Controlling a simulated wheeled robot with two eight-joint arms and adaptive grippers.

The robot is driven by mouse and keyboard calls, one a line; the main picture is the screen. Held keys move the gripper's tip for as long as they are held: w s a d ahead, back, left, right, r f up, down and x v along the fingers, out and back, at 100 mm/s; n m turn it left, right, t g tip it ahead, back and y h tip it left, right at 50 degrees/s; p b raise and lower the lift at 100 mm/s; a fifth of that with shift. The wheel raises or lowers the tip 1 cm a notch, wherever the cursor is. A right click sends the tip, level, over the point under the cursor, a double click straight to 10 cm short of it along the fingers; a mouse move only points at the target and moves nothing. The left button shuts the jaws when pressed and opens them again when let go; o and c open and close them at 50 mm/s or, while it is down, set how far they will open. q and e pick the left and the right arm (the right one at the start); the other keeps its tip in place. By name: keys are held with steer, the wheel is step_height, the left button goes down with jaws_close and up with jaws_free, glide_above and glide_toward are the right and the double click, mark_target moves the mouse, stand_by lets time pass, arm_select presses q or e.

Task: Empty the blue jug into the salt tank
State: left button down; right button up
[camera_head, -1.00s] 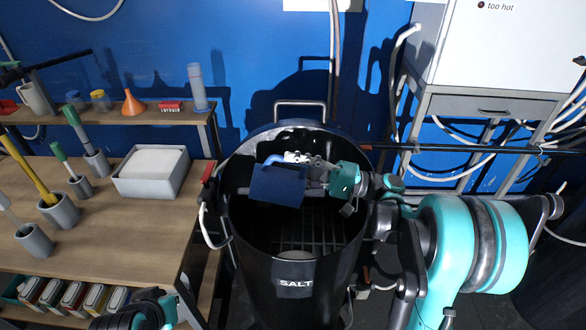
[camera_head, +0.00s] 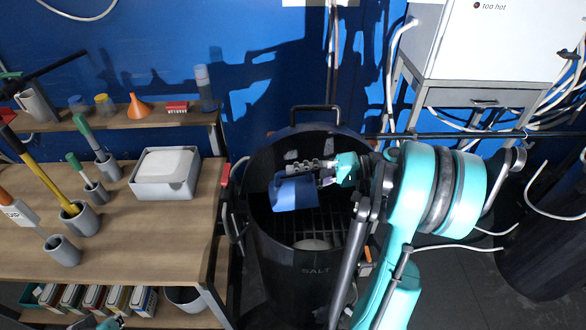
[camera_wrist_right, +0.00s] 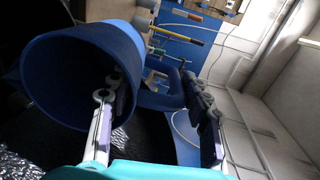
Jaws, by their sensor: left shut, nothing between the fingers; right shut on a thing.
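The salt tank (camera_head: 315,272) is a tall black open bin marked SALT, with a grid and a pale round patch inside. The blue jug (camera_head: 294,194) is tilted over its open mouth. In the right wrist view the jug (camera_wrist_right: 50,65) shows its round mouth and dark inside; I see no contents there. My right gripper (camera_head: 326,172) reaches over the tank from the right. It is shut on the jug's handle, which shows between its fingers in the wrist view (camera_wrist_right: 160,100). My left gripper (camera_head: 98,323) is shut and empty at the bottom left, mostly cut off.
A wooden bench (camera_head: 120,225) stands left of the tank, with tools in grey holders and a grey tray (camera_head: 165,187). A shelf (camera_head: 100,118) behind holds an orange funnel (camera_head: 139,110). A white cabinet (camera_head: 505,45) stands at the back right, with loose cables nearby.

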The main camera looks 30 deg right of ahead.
mark_target(282, 186)
steer(key=a+f+g+h+p, duration=0.1)
steer(key=h+p, duration=0.1)
steer(key=p, duration=0.1)
steer(key=w+a+f+g+h+p, duration=0.1)
steer(key=a+h+p, duration=0.1)
steer(key=p, duration=0.1)
steer(key=w+a+f+g+h+p, duration=0.1)
steer(key=g+h+p, duration=0.1)
steer(key=h+p, duration=0.1)
steer(key=shift+w+a+f, duration=0.15)
steer(key=shift+w+f, duration=0.1)
steer(key=shift+f, duration=0.05)
steer(key=h, duration=0.1)
steer(key=f+g+h+p, duration=0.1)
steer(key=f+g+h, duration=0.1)
steer(key=shift+w+a+f+h+p, duration=0.2)
steer(key=shift+a+f+h+p, duration=0.05)
steer(key=shift+h+p, duration=0.15)
steer(key=shift+s+d+f+g+h+b, duration=0.15)
steer(key=shift+f+g+h+b, duration=0.35)
steer(key=shift+f+g+h, duration=0.55)
steer(key=shift+d+r+h, duration=0.15)
steer(key=shift+h, duration=0.3)
